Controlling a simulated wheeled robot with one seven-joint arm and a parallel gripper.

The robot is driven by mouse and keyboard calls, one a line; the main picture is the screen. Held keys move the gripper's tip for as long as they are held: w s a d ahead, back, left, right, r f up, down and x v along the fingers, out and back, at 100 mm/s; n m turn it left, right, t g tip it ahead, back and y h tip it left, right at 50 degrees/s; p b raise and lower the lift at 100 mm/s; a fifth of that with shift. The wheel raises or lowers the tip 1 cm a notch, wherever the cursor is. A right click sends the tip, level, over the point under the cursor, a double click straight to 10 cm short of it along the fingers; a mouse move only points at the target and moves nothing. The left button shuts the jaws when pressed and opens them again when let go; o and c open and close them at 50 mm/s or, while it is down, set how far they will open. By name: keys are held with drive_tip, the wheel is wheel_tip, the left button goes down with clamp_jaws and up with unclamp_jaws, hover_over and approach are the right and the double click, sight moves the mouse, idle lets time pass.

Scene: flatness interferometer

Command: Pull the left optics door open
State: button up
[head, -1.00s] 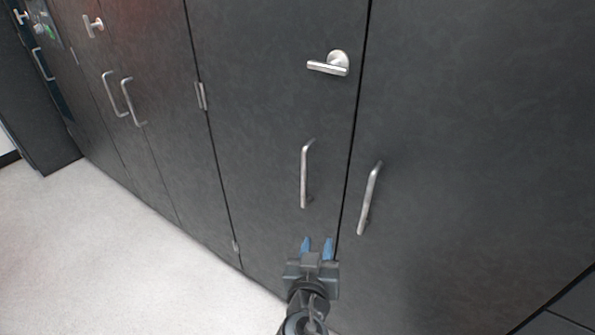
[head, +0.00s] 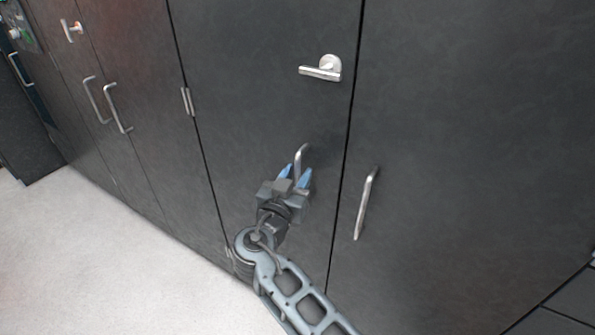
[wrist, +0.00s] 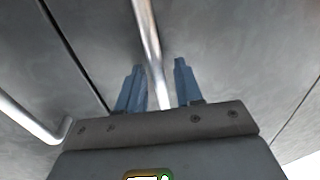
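A dark grey door (head: 262,100) with a silver lever (head: 322,68) and an upright silver bar handle (head: 302,152) stands ahead in the head view. My gripper (head: 297,172) is open at this handle, its blue fingers covering the handle's lower part. In the wrist view, the handle bar (wrist: 148,30) runs down between the two spread fingers of my gripper (wrist: 158,66). Whether either finger touches the bar cannot be told. The door looks flush with its neighbour, with a thin dark seam between them.
A neighbouring dark door (head: 450,150) on the right has its own bar handle (head: 366,203), close to my gripper. A hinge (head: 187,101) marks the left door edge. More handled doors stand further left. Pale floor (head: 110,260) lies clear at lower left.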

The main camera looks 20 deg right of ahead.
drive_tip(key=shift+w+d, duration=0.25)
drive_tip(key=shift+w, duration=0.05)
drive_tip(key=shift+c, duration=0.3)
clamp_jaws()
